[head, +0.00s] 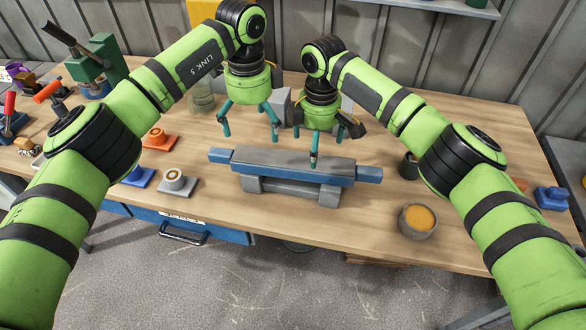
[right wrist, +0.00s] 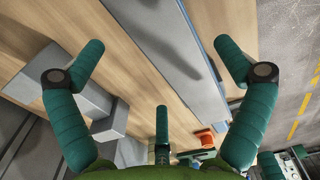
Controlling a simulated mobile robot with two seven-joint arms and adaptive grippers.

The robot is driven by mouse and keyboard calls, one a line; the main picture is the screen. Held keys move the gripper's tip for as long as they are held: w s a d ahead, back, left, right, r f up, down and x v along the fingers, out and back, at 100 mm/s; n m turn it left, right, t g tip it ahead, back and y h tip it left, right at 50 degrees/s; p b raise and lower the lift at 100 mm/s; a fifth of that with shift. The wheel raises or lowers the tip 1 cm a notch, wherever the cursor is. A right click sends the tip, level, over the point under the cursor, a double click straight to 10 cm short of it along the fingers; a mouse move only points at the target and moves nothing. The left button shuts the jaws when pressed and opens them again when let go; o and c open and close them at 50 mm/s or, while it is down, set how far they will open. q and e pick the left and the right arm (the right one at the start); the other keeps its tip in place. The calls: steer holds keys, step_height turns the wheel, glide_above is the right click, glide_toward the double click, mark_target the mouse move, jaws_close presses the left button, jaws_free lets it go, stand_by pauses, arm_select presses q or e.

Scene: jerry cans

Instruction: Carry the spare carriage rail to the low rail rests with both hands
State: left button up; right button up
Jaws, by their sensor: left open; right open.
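The spare carriage rail (head: 290,168), a long grey bar with blue side and ends, lies level across the low rail rests, two grey blocks, one under its left part (head: 251,184) and one under its right (head: 330,197). It also shows in the right wrist view (right wrist: 185,50), between the spread fingers. My left gripper (head: 248,127) is open and empty, above and behind the rail's left part. My right gripper (head: 316,145) is open and empty, above and slightly behind the rail's right part. In the head view one of its fingers overlaps the rail; I cannot tell contact.
Grey blocks (head: 281,105) stand behind the rail, partly hidden by my grippers. A bowl with orange contents (head: 418,219) and a dark cup (head: 409,167) stand to the right. The table's front edge is close.

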step_height(320, 180, up, 7)
stand_by(0.3)
steer(key=shift+r, duration=0.1)
